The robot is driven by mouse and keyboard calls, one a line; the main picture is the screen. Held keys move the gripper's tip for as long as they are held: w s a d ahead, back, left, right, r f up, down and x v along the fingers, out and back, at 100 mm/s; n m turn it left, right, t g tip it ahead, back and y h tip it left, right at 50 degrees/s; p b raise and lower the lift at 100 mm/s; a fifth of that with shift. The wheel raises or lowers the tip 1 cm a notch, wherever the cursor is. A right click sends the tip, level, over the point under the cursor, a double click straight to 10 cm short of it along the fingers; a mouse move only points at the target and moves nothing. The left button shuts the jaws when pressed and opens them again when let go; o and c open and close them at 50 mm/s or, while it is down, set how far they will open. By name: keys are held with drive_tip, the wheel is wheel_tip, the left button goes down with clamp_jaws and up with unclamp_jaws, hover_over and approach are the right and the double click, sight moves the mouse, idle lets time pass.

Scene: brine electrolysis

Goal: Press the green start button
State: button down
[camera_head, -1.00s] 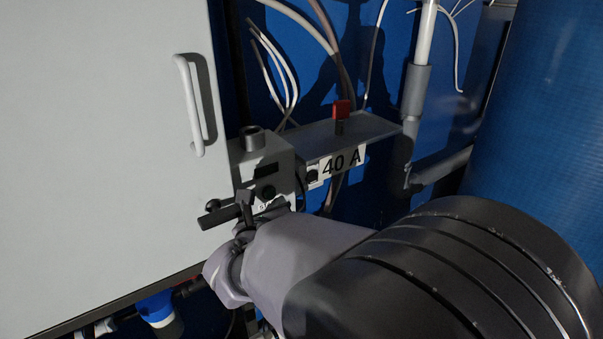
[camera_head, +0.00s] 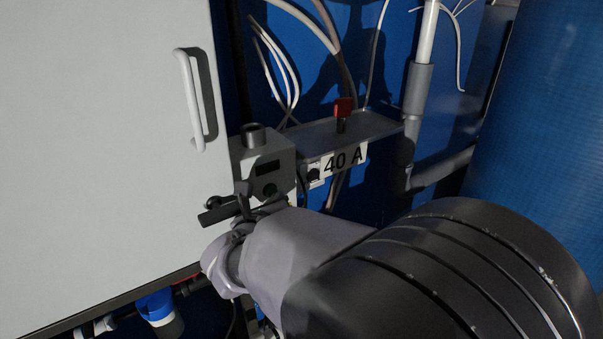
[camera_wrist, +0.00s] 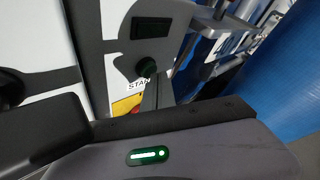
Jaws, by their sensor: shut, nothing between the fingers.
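The start button (camera_wrist: 147,67) is a round, dark greenish knob on a grey control box, just above a partly covered "START" label (camera_wrist: 125,84). In the head view the button (camera_head: 269,190) shows small and dark on the front of the box (camera_head: 268,160). My gripper (camera_head: 243,188) is shut and empty, in front of the box and left of the button in that view. In the wrist view my gripper's tip (camera_wrist: 152,82) points up at the button's lower edge. I cannot tell whether they touch.
A large grey cabinet door (camera_head: 100,150) with a white handle (camera_head: 190,100) stands left of the box. Right of it is a shelf with a "40 A" label (camera_head: 342,160) and a red switch (camera_head: 343,107). A blue cylinder (camera_head: 540,130) fills the right side.

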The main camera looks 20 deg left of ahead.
drive_tip(key=shift+w+a, duration=0.15)
drive_tip(key=shift+a, duration=0.05)
idle(0.4)
drive_tip(key=shift+w+a+r, duration=0.1)
drive_tip(key=shift+a+r, duration=0.05)
drive_tip(key=shift+r, duration=0.25)
idle(0.4)
drive_tip(key=shift+f+b, duration=0.2)
drive_tip(key=shift+b, duration=0.35)
drive_tip(key=s+d+b, duration=0.3)
drive_tip(key=s+d, duration=0.1)
drive_tip(key=shift+d+f+b, duration=0.2)
drive_tip(key=shift+d+b, duration=0.2)
idle(0.5)
